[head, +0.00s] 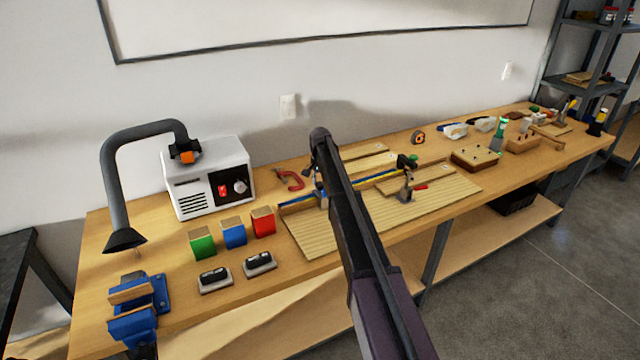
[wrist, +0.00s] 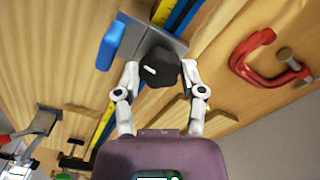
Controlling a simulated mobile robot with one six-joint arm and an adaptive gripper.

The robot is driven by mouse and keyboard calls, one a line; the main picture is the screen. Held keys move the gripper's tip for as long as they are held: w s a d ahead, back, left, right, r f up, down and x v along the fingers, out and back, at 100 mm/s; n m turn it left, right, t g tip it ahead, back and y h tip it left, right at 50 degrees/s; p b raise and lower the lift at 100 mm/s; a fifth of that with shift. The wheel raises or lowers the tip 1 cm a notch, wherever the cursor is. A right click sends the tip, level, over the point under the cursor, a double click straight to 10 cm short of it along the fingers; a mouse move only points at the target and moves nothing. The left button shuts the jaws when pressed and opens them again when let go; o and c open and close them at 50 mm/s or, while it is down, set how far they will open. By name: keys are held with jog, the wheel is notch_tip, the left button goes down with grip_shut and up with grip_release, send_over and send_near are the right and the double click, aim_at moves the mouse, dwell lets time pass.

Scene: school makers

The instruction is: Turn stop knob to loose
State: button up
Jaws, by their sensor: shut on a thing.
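The black stop knob (wrist: 160,68) has a short white mark on its face, in the middle of the wrist view. It sits on a grey metal stop block (wrist: 138,42) on the blue and yellow fence strip (wrist: 178,14). My gripper (wrist: 159,76) has one white finger on each side of the knob and is shut on it. A blue lever (wrist: 109,46) lies to the left of the block. In the head view my arm hides the knob, and the fence (head: 380,179) shows on the slatted board (head: 310,238).
A red clamp (head: 291,180) lies left of the fence and shows large in the wrist view (wrist: 262,62). A white box (head: 210,177) with a hose, coloured blocks (head: 234,233) and a blue vise (head: 138,310) stand further left. A toggle clamp (head: 406,190) stands right.

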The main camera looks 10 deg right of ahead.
jog(key=n, duration=0.9)
jog(key=shift+n, duration=0.4)
jog(key=n, duration=0.4)
jog(key=shift+n, duration=0.3)
jog(key=n, duration=0.4)
jog(key=shift+n, duration=0.3)
jog(key=n, duration=0.4)
jog(key=shift+s, duration=0.1)
jog(key=n, duration=0.8)
jog(key=shift+n, duration=1.9)
